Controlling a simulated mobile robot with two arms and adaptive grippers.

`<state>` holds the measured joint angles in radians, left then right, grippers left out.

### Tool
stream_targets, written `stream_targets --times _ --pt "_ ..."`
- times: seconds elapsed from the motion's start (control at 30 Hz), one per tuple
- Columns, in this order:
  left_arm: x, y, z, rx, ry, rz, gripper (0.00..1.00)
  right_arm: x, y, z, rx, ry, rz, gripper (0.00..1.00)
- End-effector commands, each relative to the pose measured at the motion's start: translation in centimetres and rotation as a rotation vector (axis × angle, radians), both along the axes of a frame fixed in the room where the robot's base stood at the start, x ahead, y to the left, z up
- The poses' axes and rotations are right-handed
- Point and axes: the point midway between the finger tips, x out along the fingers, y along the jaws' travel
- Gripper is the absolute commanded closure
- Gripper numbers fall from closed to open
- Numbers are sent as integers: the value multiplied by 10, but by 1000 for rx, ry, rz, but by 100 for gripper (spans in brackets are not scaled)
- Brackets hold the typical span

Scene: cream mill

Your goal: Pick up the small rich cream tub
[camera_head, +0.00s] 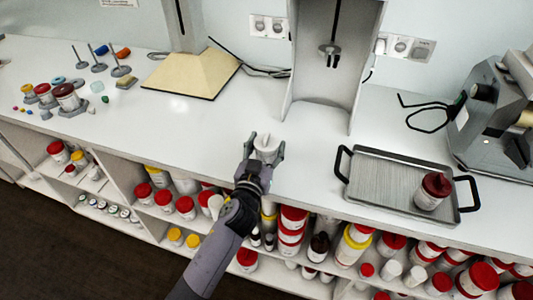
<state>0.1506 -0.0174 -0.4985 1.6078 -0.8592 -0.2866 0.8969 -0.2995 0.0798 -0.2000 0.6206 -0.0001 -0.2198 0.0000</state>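A small white tub (266,144) with a pale lid stands on the white counter, near its front edge, in the head view. My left gripper (265,153) reaches up to it from the front, with one finger on each side of the tub. The fingers look very close to the tub's sides, but I cannot tell whether they press on it. The gripper hides the tub's lower front, and no label can be read. My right gripper is not in view.
A grey tray (386,178) with black handles holds a dark-red-lidded jar (433,191) at right. A grey stand (333,60) rises behind the tub. A beige board (195,76) lies further left. Shelves below the counter hold several red- and yellow-lidded tubs.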

Motion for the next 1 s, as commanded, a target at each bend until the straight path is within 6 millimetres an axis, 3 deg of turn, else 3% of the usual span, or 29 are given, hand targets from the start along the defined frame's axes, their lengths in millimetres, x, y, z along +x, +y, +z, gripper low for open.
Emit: stream_targets --times 0.43,0.77,1.0 --pt "0 0 1 0 -1 0 75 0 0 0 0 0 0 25" --pt "0 0 6 0 -4 0 75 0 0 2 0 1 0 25" --pt "0 0 39 0 -7 -1 75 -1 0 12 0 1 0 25"
